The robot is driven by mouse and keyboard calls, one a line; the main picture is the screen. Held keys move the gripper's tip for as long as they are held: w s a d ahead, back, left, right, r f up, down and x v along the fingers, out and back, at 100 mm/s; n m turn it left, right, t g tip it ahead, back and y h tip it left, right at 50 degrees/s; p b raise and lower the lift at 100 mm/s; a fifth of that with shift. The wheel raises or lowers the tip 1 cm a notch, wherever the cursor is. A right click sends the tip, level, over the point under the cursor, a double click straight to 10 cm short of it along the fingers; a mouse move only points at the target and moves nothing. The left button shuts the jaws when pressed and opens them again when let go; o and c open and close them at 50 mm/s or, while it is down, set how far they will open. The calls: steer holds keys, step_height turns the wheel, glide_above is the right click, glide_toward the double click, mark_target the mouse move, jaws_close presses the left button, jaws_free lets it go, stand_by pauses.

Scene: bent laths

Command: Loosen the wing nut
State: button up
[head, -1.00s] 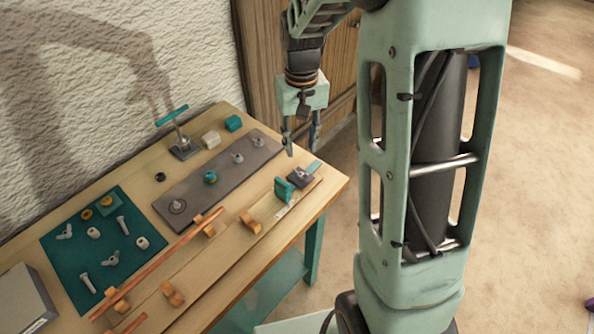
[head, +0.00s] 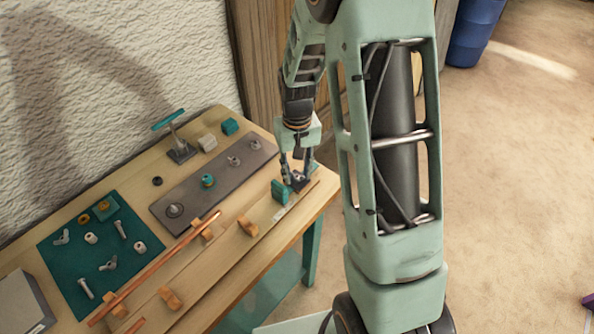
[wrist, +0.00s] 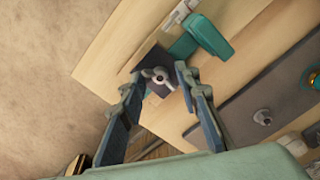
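The wing nut (wrist: 157,77) is a light metal piece with two wings. It sits on a small dark plate (wrist: 152,60) near the bench's right corner. My gripper (wrist: 155,82) is open, and its fingertips are on either side of the wing nut with visible gaps. In the head view my gripper (head: 297,184) points down at the plate and hides most of the wing nut.
A long grey plate (head: 220,182) with several fittings lies behind. A teal mat (head: 70,260) holds loose wing nuts, bolts and nuts. A copper-coloured rod (head: 160,264) rests on wooden blocks. A teal-handled clamp (head: 181,151) stands at the back. The bench's right edge is close to my gripper.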

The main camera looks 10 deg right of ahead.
mark_target(297, 177)
jaws_close()
steer(key=shift+m+b, duration=0.3)
steer(key=shift+m, duration=0.6)
steer(key=shift+o, duration=1)
jaws_free()
step_height(297, 177, up, 12)
